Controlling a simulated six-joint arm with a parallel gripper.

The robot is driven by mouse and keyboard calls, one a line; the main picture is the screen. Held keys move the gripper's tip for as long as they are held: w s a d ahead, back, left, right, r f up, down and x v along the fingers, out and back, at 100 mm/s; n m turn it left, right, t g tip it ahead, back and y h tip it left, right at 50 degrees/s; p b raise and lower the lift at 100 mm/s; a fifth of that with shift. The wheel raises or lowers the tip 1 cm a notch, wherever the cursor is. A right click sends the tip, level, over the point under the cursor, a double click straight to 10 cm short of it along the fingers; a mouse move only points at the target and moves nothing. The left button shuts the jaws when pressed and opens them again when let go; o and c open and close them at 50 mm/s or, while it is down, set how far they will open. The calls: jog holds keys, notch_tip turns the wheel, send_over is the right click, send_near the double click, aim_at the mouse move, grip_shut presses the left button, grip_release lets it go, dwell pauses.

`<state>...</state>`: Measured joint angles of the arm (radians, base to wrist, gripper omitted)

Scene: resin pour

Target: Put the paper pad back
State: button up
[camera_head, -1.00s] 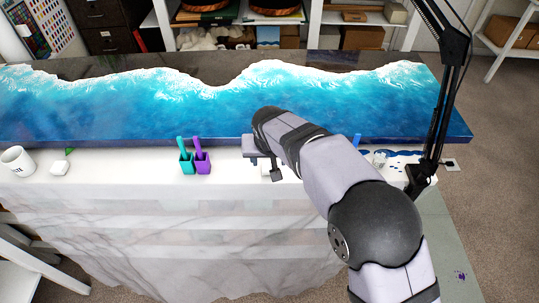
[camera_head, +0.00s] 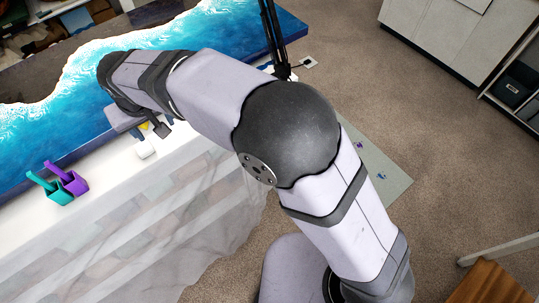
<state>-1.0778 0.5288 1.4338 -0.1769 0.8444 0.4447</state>
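I cannot pick out the paper pad for certain. A small white block-like thing (camera_head: 146,149) lies on the white-covered table edge, just below my gripper; I cannot tell whether it is the pad. My gripper (camera_head: 150,133) is at the front edge of the blue wave-patterned slab (camera_head: 75,115), seen from behind. Its fingers are small and partly hidden by its own body, so their opening and any hold on the white thing are unclear.
Teal (camera_head: 58,193) and purple (camera_head: 75,181) holders stand left of my gripper. A black lamp arm (camera_head: 275,40) rises at the slab's right end. A grey, stained mat (camera_head: 385,180) lies on the open carpet. White cabinets (camera_head: 445,35) stand behind, and a wooden piece (camera_head: 490,283) is at lower right.

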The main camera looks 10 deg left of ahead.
jog(key=w+d+f+m+h, duration=0.1)
jog(key=w+d+m, duration=0.15)
jog(key=d, duration=1.05)
jog(key=w+d+f+m+h, duration=0.15)
jog(key=w+d, duration=0.25)
jog(key=d, duration=0.9)
jog(key=s+d+f+m+g, duration=0.1)
jog(key=s+d+f+m, duration=0.1)
jog(key=s+d, duration=0.5)
jog(key=s+d+f+m+g, duration=0.2)
jog(key=s+d, duration=0.4)
jog(key=d, duration=0.8)
jog(key=shift+s+d+f, duration=0.3)
jog(key=shift+s+f, duration=0.1)
jog(key=shift+f, duration=0.25)
